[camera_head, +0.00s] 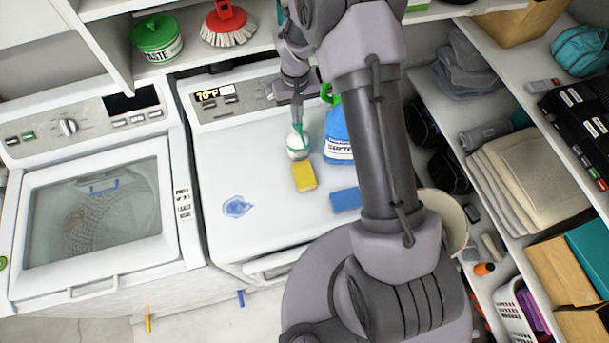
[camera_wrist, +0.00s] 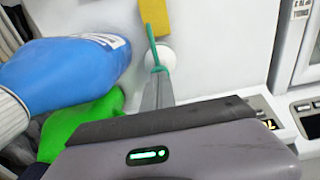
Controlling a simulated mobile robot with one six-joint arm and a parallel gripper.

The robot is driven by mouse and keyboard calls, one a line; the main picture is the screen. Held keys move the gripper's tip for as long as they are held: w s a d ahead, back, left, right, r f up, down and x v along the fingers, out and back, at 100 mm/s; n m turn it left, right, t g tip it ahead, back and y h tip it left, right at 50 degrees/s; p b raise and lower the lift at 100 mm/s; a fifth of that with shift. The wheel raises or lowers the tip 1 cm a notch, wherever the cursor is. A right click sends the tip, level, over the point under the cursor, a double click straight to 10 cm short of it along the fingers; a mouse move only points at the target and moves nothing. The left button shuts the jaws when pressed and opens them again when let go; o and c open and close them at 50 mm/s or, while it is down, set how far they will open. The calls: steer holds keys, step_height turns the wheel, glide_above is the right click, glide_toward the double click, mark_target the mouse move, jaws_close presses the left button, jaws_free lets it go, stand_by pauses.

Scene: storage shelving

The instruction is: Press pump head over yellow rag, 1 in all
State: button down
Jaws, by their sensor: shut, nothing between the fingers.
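A white pump bottle (camera_head: 297,150) with a green pump head stands on the white machine top. In the wrist view the bottle (camera_wrist: 160,58) is seen from above, and its green pump head (camera_wrist: 151,42) points toward the yellow rag (camera_wrist: 155,14). The yellow rag (camera_head: 304,177) lies flat just in front of the bottle. My gripper (camera_head: 297,118) is shut and empty, pointing down right over the pump head. In the wrist view my gripper's fingertips (camera_wrist: 158,76) overlap the pump head's base; whether they touch it I cannot tell.
A blue softener bottle (camera_head: 338,135) with a green cap stands close to the right. A shelf with a green tub (camera_head: 157,38) and a red brush (camera_head: 229,22) is behind.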

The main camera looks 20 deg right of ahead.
steer(key=shift+f+b, duration=0.9)
steer(key=shift+f, duration=0.25)
steer(key=shift+r, duration=0.1)
steer(key=shift+r+p, duration=0.95)
steer(key=shift+r, duration=0.5)
step_height(320, 180, up, 6)
steer(key=p, duration=0.3)
